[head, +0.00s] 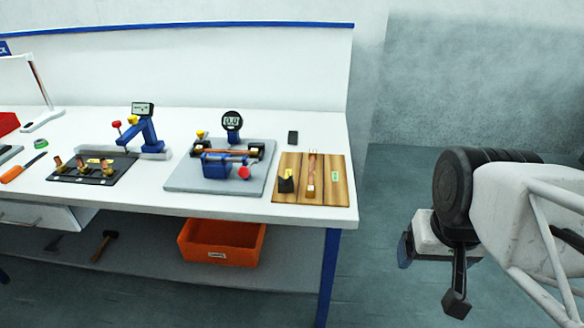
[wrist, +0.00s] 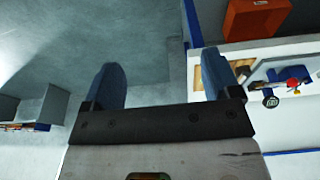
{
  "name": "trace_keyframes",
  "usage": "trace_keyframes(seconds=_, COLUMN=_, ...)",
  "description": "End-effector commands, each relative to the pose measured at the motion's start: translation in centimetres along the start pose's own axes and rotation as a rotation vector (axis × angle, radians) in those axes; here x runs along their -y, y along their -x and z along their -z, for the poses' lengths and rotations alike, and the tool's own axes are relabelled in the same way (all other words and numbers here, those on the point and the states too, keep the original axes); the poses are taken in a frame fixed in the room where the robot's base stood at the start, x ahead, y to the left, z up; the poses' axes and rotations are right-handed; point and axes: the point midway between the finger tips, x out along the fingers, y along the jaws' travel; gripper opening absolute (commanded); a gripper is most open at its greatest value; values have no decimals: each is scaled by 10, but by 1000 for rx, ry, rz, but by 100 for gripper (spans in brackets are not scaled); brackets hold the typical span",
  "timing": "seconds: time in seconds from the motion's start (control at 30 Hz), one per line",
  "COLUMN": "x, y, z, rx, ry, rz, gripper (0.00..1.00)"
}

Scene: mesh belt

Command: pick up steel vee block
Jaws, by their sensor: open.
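A small dark block with a notched, vee-like top (head: 286,184), which looks like the steel vee block, stands on the left part of a wooden board (head: 335,190) at the bench's right end. In the wrist view the block cannot be made out. My gripper (wrist: 158,75) is open with blue fingers and nothing between them. In the head view it hangs off the bench to the right, well apart from the block, with its fingers mostly hidden.
Beside the block lies a copper-coloured rod piece (head: 311,176). To its left, a grey plate (head: 258,183) carries a blue fixture with a dial gauge (head: 231,122). A small black object (head: 293,137) lies behind. An orange bin (head: 222,243) sits on the lower shelf. The floor right of the bench is clear.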

Motion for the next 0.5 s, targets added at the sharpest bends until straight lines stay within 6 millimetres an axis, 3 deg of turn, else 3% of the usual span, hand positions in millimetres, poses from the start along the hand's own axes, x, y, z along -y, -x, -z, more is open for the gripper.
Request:
trace_keyframes(seconds=0.27, x=6, y=0, z=22, rx=13, ry=9, rz=4, gripper=83)
trace_keyframes(seconds=0.5, x=22, y=-2, z=70, rx=37, ry=26, rz=13, gripper=83)
